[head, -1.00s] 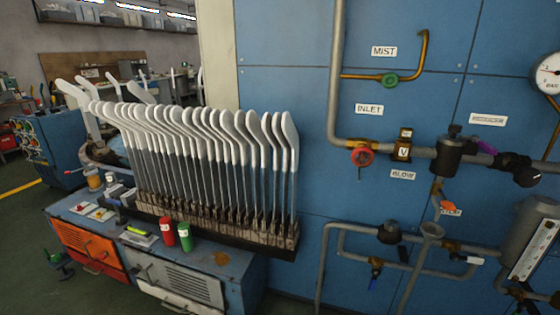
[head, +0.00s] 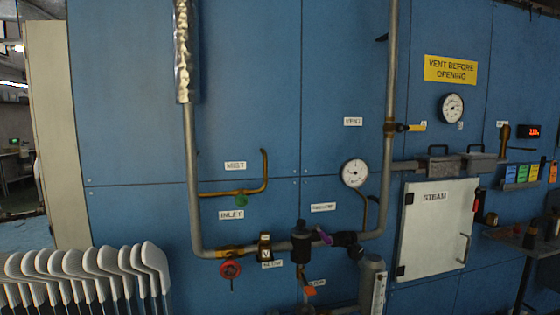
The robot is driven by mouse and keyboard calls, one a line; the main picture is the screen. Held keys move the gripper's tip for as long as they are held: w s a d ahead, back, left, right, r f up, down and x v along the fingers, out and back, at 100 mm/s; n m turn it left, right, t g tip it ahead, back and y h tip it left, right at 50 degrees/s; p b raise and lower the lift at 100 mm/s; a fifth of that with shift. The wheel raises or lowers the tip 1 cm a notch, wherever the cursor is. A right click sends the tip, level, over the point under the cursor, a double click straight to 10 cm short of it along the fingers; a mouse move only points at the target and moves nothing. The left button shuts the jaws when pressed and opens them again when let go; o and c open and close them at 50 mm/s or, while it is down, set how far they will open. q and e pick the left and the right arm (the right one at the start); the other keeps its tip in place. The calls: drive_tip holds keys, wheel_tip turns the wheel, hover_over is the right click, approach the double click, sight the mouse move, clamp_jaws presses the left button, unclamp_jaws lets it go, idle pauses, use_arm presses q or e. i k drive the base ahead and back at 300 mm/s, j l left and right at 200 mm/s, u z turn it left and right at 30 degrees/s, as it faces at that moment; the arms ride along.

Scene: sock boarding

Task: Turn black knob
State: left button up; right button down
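A dark pipe fitting with a round black knob (head: 356,252) sits on the lower horizontal pipe in the head view, right of centre and below the round pressure gauge (head: 354,173). To its left stands a dark cylindrical regulator (head: 300,243) with a black top; which of these black parts is the task's knob I cannot tell. A purple lever (head: 325,236) lies between them. Neither of my grippers is in view, and nothing touches the knob.
A red valve wheel (head: 230,270) and a green one (head: 241,201) are on pipes to the left. A rack of white sock boards (head: 95,272) stands at lower left. A white STEAM door (head: 437,230) is at right, with a bench (head: 510,237) beyond.

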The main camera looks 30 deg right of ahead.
sight(355, 251)
drive_tip(key=z, duration=1.55)
